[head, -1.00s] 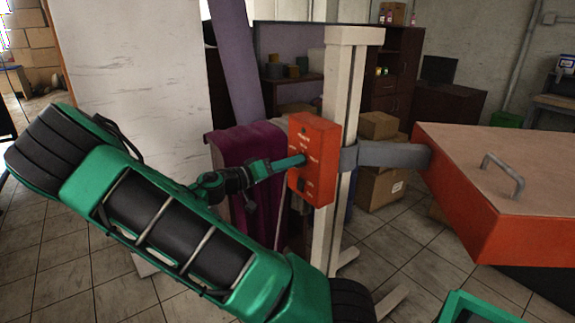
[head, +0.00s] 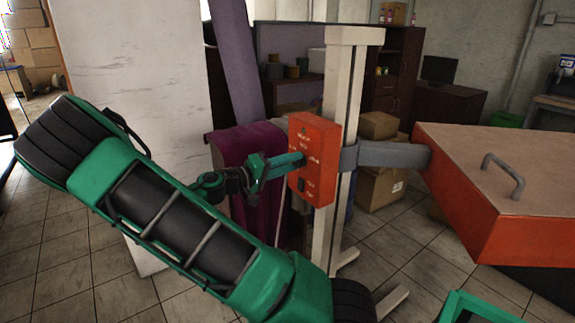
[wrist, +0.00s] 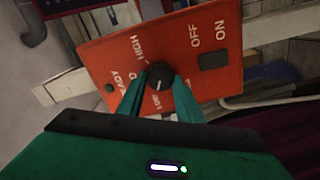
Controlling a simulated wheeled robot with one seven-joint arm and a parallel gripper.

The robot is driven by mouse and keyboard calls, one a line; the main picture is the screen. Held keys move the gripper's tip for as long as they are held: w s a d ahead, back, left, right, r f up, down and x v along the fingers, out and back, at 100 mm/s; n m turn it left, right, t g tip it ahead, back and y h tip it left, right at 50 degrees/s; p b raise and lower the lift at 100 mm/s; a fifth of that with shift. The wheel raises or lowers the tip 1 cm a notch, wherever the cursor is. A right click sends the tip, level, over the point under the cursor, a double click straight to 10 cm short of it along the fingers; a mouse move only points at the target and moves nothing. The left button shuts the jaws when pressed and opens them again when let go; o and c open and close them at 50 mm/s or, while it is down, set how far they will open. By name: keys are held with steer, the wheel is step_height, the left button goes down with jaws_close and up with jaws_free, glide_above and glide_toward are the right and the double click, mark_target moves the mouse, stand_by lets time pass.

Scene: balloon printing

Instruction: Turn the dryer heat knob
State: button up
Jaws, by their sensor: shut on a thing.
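The dryer's control box is an orange panel (head: 316,170) fixed to a white post in the head view. In the wrist view the panel (wrist: 205,45) shows its round black heat knob (wrist: 160,73), with HIGH and other lettering around it. The white pointer on the knob aims toward the lower lettering. My gripper (wrist: 160,88) has its two green fingers shut on the knob, one on each side. In the head view my gripper (head: 298,161) reaches the panel from the left and hides the knob.
A black switch (wrist: 214,60) marked ON and OFF sits beside the knob. The white post (head: 343,100) carries a grey bracket (head: 392,154) leading to the orange dryer lid (head: 490,190) at right. Purple cloth (head: 245,145) hangs behind my wrist.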

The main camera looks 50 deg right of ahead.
steer(key=shift+w, duration=0.25)
steer(key=o, duration=1)
steer(key=shift+f, duration=0.1)
steer(key=shift+o, duration=0.2)
steer(key=shift+s, duration=0.1)
steer(key=shift+a, duration=0.1)
steer(key=v, duration=1)
steer(key=shift+a, duration=0.35)
steer(key=shift+d, duration=0.1)
